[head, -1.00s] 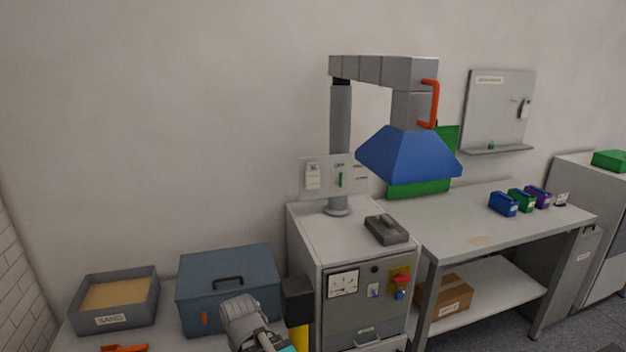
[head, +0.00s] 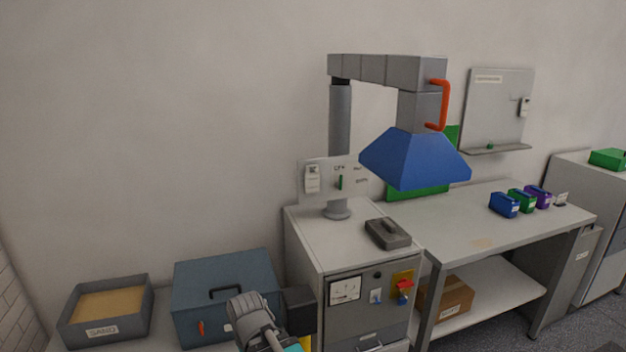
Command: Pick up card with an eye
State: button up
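I cannot make out an eye on any card. A small white card or label (head: 561,199) stands at the right end of the workbench, beside the purple bin, too small to read. A white tag (head: 524,107) hangs on the grey wall board (head: 497,110), also unreadable. Part of my own arm shows at the bottom centre, in front of the blue-grey box; my gripper's fingers are not in view.
A blue fume hood (head: 415,160) hangs over the workbench (head: 460,225). Blue (head: 503,205), green (head: 521,201) and purple (head: 538,197) bins stand at its right. A grey cabinet (head: 345,262), a lidded box (head: 225,285) and a sand tray (head: 108,331) are left.

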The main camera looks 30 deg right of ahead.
aim_at(312, 179)
jog(key=i, duration=0.85)
jog(key=u, duration=0.05)
